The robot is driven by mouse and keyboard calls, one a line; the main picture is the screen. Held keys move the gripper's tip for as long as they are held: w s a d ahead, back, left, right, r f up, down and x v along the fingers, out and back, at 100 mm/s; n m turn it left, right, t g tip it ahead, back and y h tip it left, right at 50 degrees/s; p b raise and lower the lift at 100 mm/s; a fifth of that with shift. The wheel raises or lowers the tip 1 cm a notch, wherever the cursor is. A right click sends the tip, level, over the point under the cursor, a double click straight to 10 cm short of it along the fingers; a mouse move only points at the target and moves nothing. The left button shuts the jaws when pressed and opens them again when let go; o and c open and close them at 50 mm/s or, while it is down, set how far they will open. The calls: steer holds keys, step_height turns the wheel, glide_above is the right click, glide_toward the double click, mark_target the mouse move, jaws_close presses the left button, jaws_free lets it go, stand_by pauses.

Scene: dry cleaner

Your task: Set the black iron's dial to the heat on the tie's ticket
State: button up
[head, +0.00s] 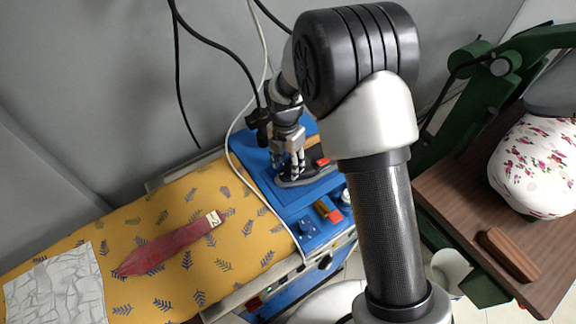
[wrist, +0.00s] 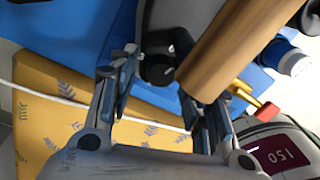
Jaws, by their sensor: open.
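The red tie (head: 165,250) lies on the yellow board with its pale ticket (head: 213,219) at the upper right end. The mark on the ticket is too small to read. A dark iron (head: 296,181) sits on the blue end of the board under my gripper (head: 290,165). In the wrist view, a dark round knob (wrist: 158,69) lies between and just beyond the tips of my open gripper (wrist: 158,82). I cannot tell the knob's setting. A tan cylindrical bar (wrist: 225,50) crosses beside it and hides part of the scene.
The blue rest (head: 256,158) also carries a red-orange piece (head: 328,209) and dark knobs. A maroon label (wrist: 283,157) with upside-down digits, perhaps 150, shows at the wrist view's lower right. A white cord (head: 262,195) crosses the board. A wooden table (head: 450,200) stands right.

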steer(key=c, duration=1.1)
steer(key=shift+o, duration=0.2)
